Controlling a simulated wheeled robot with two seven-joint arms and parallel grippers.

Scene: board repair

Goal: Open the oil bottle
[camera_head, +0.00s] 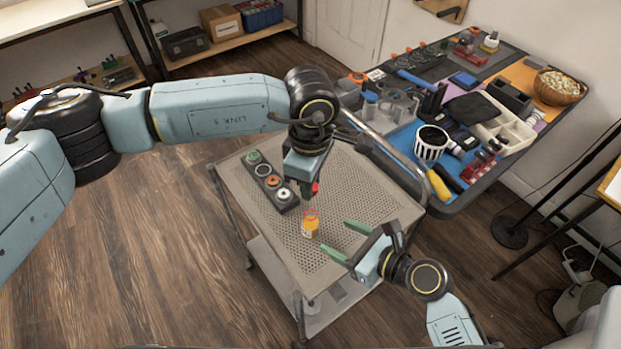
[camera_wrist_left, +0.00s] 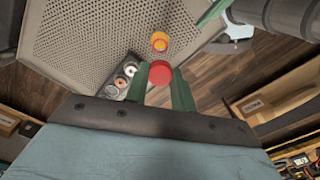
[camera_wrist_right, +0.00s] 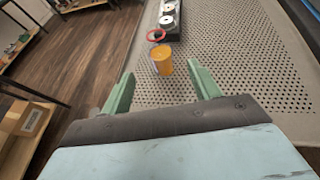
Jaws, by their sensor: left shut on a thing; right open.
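The oil bottle (camera_head: 310,229) is orange with a pale label and stands upright on the perforated cart top (camera_head: 345,190). A thin red ring shows at its top. My left gripper (camera_head: 314,186) is above the bottle, shut on a red cap (camera_wrist_left: 160,73), which is clear of the bottle. In the left wrist view the bottle (camera_wrist_left: 160,41) stands beyond the cap. My right gripper (camera_head: 341,240) is open and empty to the right of the bottle, fingers pointing at it. In the right wrist view the bottle (camera_wrist_right: 162,60) is just beyond the fingertips, not between them.
A dark strip holder (camera_head: 270,181) with several round pieces lies on the cart, behind and left of the bottle. A crowded workbench (camera_head: 437,212) with tools, trays and a striped cup (camera_head: 431,146) stands to the right. The cart's front and right areas are clear.

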